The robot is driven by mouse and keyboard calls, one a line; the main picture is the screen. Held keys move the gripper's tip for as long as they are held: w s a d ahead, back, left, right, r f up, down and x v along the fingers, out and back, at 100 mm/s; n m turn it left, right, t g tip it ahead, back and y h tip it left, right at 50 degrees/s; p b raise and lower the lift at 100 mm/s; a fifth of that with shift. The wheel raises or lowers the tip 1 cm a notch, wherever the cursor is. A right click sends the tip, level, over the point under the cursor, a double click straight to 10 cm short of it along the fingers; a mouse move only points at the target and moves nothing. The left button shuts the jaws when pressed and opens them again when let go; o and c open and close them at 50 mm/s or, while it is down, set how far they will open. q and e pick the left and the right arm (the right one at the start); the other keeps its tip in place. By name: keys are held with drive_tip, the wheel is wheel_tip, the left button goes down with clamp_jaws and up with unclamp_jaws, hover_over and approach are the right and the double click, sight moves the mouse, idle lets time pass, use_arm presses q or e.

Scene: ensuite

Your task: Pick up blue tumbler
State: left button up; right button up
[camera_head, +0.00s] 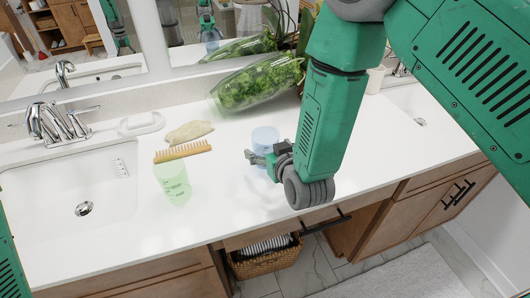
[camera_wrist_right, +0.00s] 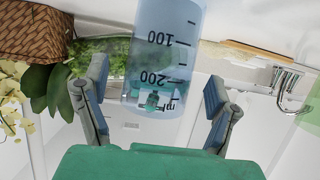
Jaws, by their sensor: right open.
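The blue tumbler (camera_head: 265,139) is clear, pale blue plastic and stands upright on the white counter. In the right wrist view the blue tumbler (camera_wrist_right: 163,60) shows dark measuring marks and sits ahead, between my open fingers. My right gripper (camera_head: 254,158) is open and low over the counter, just in front of the tumbler, and hides its lower part. In the right wrist view my right gripper (camera_wrist_right: 155,95) has a finger on each side of the tumbler, with visible gaps. My left gripper is not in view; only a green edge of that arm shows at far left.
A green tumbler (camera_head: 173,182) stands to the left, near a wooden comb (camera_head: 183,151), a tan sponge-like piece (camera_head: 189,132) and a soap dish (camera_head: 141,123). A bag of greens (camera_head: 258,84) lies behind. A sink (camera_head: 75,195) is at left. The front counter is clear.

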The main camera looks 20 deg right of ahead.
drive_tip(key=shift+x, duration=1.35)
drive_tip(key=c, duration=1.4)
drive_tip(key=shift+r, duration=0.2)
